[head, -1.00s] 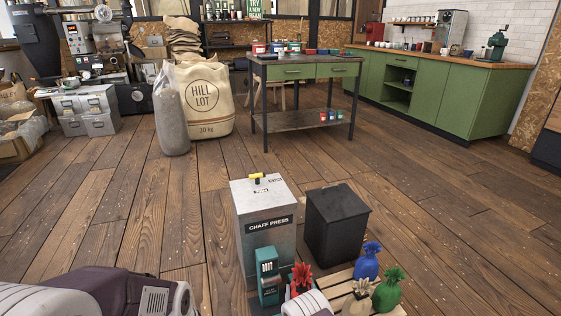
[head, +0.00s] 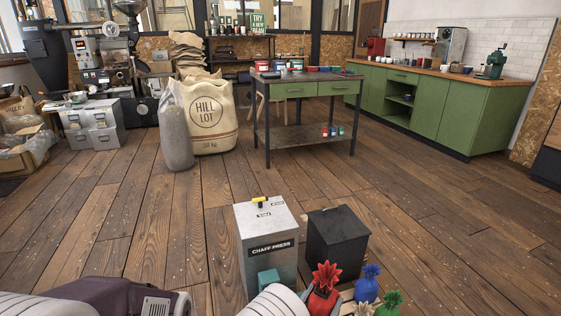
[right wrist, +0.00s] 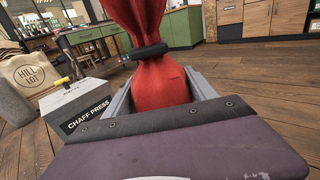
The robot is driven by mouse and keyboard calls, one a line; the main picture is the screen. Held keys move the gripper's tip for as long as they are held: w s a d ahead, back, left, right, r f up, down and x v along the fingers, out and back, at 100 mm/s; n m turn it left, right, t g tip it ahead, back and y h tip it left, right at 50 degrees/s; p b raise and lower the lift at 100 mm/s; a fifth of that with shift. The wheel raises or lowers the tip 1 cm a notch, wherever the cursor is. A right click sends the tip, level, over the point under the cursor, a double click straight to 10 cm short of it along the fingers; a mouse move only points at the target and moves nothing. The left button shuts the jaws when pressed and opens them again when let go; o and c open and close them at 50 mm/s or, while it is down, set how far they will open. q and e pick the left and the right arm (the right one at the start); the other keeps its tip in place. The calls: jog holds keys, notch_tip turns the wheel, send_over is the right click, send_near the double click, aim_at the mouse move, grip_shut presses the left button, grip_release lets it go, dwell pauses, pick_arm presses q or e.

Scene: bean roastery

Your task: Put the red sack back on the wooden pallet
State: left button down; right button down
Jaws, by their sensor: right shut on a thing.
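The red sack (head: 323,296) shows at the bottom of the head view, its gathered top upward, partly covered by my right arm. In the right wrist view the red sack (right wrist: 160,88) stands between the grey jaws of my right gripper (right wrist: 163,92), which is shut on it. A dark band circles its neck. The wooden pallet (head: 347,296) shows only as a small strip at the bottom edge of the head view. The red sack's base is hidden, so I cannot tell its height over the pallet. My left gripper is out of view.
A blue sack (head: 367,287), a green sack (head: 389,306) and a tan sack (head: 363,310) are at the pallet, right of the red one. The chaff press (head: 268,232) and a black bin (head: 337,243) stand just behind. Open floor lies beyond and to the right.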

jog(key=s+d+m+g+h, duration=0.4)
jog(key=s+d, duration=0.3)
notch_tip(320, 180, up, 33)
jog(key=p, duration=3.8)
jog(key=shift+w+d, duration=0.15)
jog(key=shift+f, duration=0.1)
